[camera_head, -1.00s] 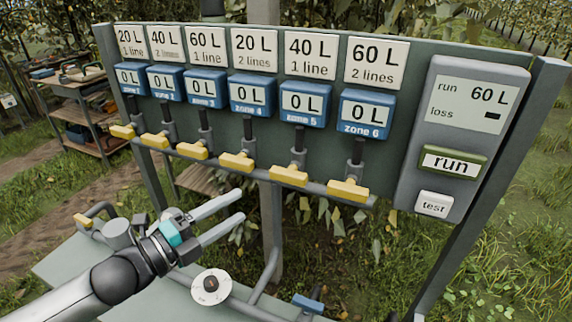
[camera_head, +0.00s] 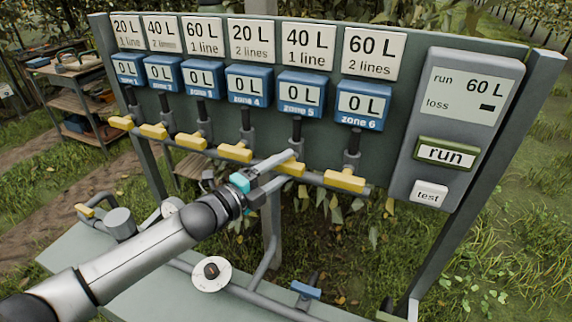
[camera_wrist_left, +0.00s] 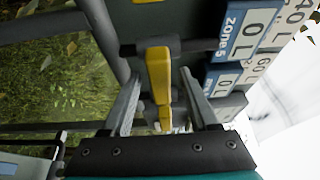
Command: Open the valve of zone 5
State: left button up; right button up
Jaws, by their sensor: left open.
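The zone 5 valve has a yellow handle (camera_head: 292,169) lying along the grey pipe, below the blue "zone 5" meter (camera_head: 301,93) that reads 0 L. My left gripper (camera_head: 284,167) is at this handle, with its fingers open. In the left wrist view the yellow handle (camera_wrist_left: 158,75) lies between the two open fingers, with a gap visible on both sides. The "zone 5" meter (camera_wrist_left: 237,34) shows there beside it. My right gripper is not in view.
Neighbouring yellow handles of zone 4 (camera_head: 235,153) and zone 6 (camera_head: 344,181) sit close on either side. A control box with a run button (camera_head: 446,153) and a test button (camera_head: 429,194) stands right. Below are lower pipes and a round white dial (camera_head: 211,274).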

pick_arm(q)
jog(key=shift+w+d, duration=0.4)
jog(key=shift+d, duration=0.05)
jog(key=shift+c, duration=0.2)
grip_shut()
